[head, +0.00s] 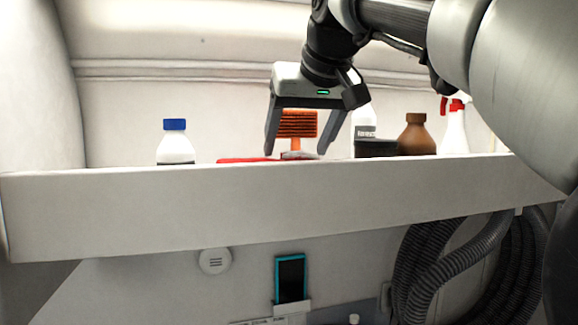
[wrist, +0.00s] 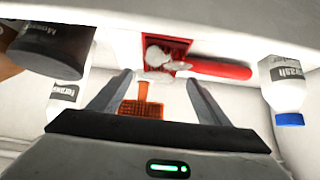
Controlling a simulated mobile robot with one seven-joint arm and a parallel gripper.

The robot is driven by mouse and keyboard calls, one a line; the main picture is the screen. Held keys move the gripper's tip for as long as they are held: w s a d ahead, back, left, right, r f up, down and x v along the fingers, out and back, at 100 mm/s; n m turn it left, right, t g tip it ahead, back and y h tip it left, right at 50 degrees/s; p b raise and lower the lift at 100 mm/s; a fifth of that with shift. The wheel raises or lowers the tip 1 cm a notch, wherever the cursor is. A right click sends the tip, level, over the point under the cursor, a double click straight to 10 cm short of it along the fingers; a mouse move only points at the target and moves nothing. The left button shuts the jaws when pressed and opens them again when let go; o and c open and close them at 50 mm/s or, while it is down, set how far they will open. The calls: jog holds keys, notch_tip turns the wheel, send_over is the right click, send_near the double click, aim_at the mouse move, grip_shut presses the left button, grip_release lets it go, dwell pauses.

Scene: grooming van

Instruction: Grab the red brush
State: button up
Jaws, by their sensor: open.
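The red brush (head: 246,160) lies on the shelf, mostly hidden by the shelf's front board in the head view. In the wrist view, its red handle (wrist: 222,69) points right and whitish clumps cover much of its square head. An orange comb-like tool (head: 297,124) stands right by it; it also shows in the wrist view (wrist: 141,107). My gripper (head: 296,152) is open and points down over the shelf. In the wrist view, the fingertips (wrist: 158,80) are either side of the brush head's near edge, with the orange tool showing between the fingers. I see no grip on either.
A blue-capped white bottle (head: 175,143) stands left on the shelf. A white bottle (head: 361,129), black jar (head: 376,148), brown bottle (head: 416,135) and red-trigger spray bottle (head: 455,128) stand right. The shelf's front board (head: 200,205) is raised. A grey hose (head: 425,270) hangs below.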

jog(key=x, duration=0.2)
jog(key=shift+w+f, duration=0.15)
jog(key=shift+f, duration=0.1)
jog(key=c, duration=1.2)
jog(key=shift+o, duration=0.2)
jog(key=shift+r, duration=0.1)
